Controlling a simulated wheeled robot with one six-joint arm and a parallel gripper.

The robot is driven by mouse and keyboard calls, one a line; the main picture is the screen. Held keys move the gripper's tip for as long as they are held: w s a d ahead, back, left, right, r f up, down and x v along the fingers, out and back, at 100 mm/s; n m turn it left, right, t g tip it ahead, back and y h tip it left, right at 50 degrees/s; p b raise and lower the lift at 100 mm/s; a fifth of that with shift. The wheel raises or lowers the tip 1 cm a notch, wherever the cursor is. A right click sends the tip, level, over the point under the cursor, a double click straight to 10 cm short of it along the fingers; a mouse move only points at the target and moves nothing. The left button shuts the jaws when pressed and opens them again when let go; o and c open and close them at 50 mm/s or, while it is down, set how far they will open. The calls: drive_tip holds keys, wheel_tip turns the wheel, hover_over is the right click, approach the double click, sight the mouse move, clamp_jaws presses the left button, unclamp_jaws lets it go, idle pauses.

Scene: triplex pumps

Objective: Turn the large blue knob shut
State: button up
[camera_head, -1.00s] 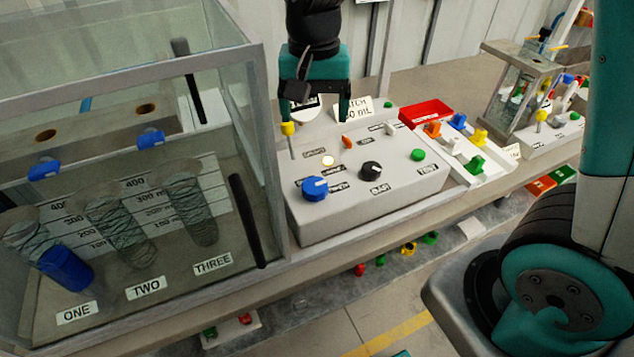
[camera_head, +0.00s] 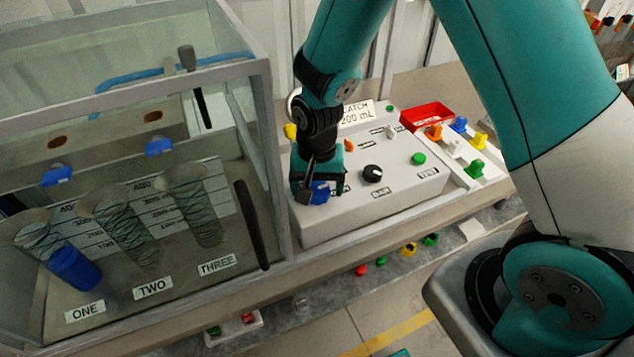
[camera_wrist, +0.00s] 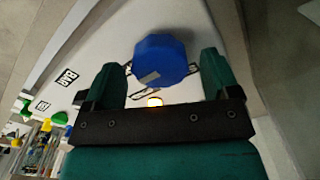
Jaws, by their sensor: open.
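The large blue knob (camera_head: 320,192) sits at the front left of the grey control box (camera_head: 345,222). In the head view my gripper (camera_head: 318,196) is over it and hides part of it. In the wrist view the blue knob (camera_wrist: 162,60) is many-sided with a pale mark on its face. My gripper's two green fingers (camera_wrist: 166,75) are open, one on either side of the knob's lower part. Gaps show between the fingers and the knob. I cannot tell how deep the fingertips reach beside it.
A black knob (camera_head: 373,174), a green button (camera_head: 418,158) and an orange switch (camera_head: 348,145) are also on the box. A glass-sided case (camera_head: 262,130) stands close on the left. A red tray (camera_head: 426,115) is at the right.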

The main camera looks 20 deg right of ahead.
drive_tip(key=shift+f, duration=0.15)
drive_tip(key=c, duration=0.9)
